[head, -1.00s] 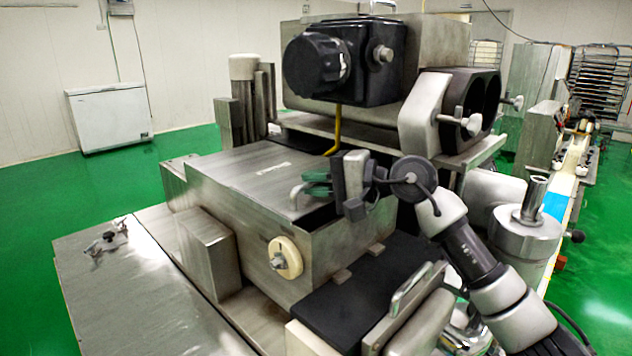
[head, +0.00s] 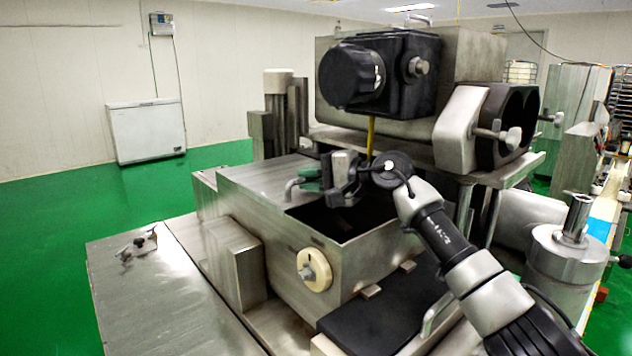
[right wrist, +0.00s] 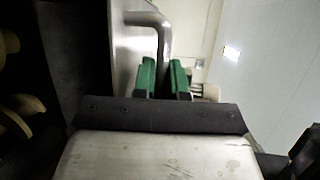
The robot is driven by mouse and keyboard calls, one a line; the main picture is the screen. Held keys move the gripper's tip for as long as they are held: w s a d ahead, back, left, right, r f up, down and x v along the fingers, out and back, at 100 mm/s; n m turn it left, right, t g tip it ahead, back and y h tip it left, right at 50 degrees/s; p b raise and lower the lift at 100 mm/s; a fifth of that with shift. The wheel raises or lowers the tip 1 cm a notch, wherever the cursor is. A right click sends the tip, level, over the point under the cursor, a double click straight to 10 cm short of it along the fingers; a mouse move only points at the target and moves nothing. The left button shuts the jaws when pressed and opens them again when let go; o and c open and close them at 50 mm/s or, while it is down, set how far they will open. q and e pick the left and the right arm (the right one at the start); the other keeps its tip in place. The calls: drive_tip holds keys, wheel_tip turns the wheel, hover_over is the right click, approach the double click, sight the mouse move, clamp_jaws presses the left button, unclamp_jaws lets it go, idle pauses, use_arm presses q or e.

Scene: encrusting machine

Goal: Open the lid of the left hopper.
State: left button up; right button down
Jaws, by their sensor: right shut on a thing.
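The left hopper (head: 345,270) is a metal box with a round cream knob on its front, in the middle of the head view. Its flat metal lid (head: 262,177) lies over the back left part of the top, and a dark opening shows at the front right. In the right wrist view the handle (right wrist: 164,38) runs down between the two green fingers (right wrist: 163,78). My left gripper is not in view.
A large black-fronted machine head (head: 375,75) stands just behind the hopper, with a yellow rod (head: 370,138) near my gripper. A black flat cover (head: 385,308) lies front right. A metal table (head: 160,290) with a small fitting is at the left. A white chest freezer (head: 146,131) stands far back.

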drive_tip(key=c, duration=1.5)
unclamp_jaws()
drive_tip(key=shift+s+d+b, duration=0.2)
drive_tip(key=shift+d+b, duration=0.3)
drive_tip(key=shift+d, duration=0.05)
drive_tip(key=b+v, duration=0.4)
drive_tip(key=v, duration=0.5)
drive_tip(key=shift+s+d+r, duration=0.2)
drive_tip(key=shift+d, duration=0.05)
